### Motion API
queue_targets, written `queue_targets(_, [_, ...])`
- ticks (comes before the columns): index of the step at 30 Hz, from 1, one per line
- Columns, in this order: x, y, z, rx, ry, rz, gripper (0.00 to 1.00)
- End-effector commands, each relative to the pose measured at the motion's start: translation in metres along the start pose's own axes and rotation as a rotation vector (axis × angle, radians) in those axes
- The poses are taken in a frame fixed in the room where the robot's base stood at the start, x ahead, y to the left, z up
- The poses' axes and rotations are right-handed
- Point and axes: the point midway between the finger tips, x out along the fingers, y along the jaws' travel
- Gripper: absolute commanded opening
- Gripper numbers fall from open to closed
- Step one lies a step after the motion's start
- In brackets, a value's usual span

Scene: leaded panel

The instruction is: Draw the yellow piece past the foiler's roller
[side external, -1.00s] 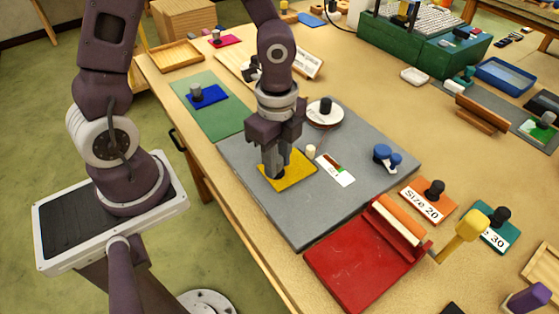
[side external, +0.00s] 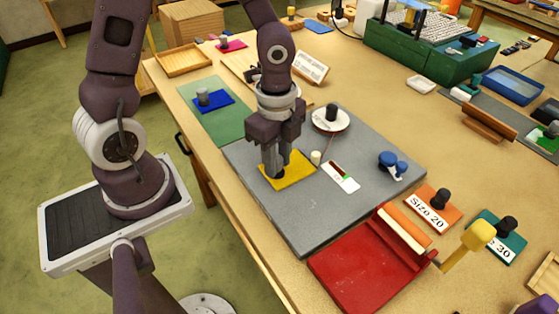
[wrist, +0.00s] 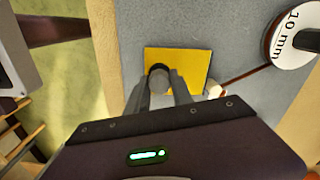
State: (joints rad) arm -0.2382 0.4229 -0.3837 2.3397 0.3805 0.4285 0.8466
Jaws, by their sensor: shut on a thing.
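The yellow piece (side external: 300,168) is a flat plate lying on the grey board (side external: 325,222). My gripper (side external: 275,172) points down and is shut on the dark knob of the yellow piece; in the wrist view the fingers close around this knob (wrist: 158,77). The foiler's small cream roller (side external: 316,157) stands right beside the piece's edge, and also shows in the wrist view (wrist: 214,90). Whether they touch I cannot tell. A thin brown foil strip (wrist: 245,73) runs from the white "10 mm" reel (wrist: 297,40) to the roller.
A white card with coloured marks (side external: 341,177) lies just past the roller. A blue tool (side external: 393,160) sits farther right on the board. A red stand (side external: 360,265) is at the near edge. A blue piece (side external: 213,100) rests on a green mat (side external: 222,127). The board's near left part is bare.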

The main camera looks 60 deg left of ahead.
Motion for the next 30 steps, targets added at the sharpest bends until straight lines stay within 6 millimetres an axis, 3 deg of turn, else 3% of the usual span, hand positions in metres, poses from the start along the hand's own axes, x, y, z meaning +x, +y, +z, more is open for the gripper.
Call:
queue_targets(15, [0.000,-0.002,0.013,0.001,0.000,0.000,0.00])
queue_targets(30, [0.000,-0.001,0.007,0.002,0.000,0.001,0.00])
